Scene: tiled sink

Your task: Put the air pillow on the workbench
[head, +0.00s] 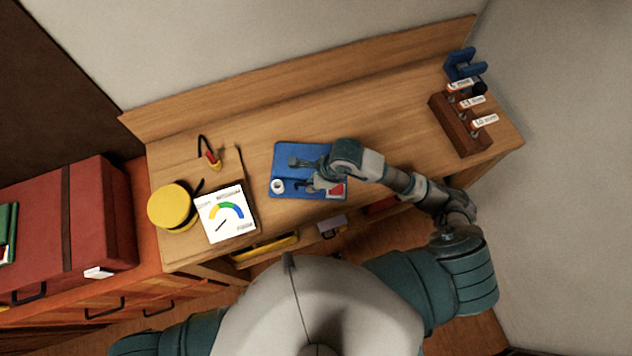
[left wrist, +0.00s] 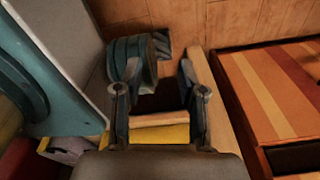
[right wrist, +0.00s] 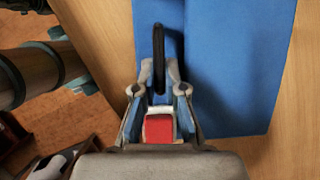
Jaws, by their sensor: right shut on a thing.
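My right gripper (head: 300,173) is over the pad. In the right wrist view the blue pad (right wrist: 240,70) fills the upper middle, and a dark upright strip (right wrist: 159,55) stands between the fingertips of my right gripper (right wrist: 159,90). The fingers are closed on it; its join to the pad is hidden. My left gripper (left wrist: 158,90) is open and empty, and is not in the head view.
A yellow round case (head: 172,206) and a white gauge card (head: 227,214) lie left of the pad. A brown rack (head: 458,124) with labelled tools stands at the right end. A red toolbox (head: 70,230) is at the left. The back middle of the bench is clear.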

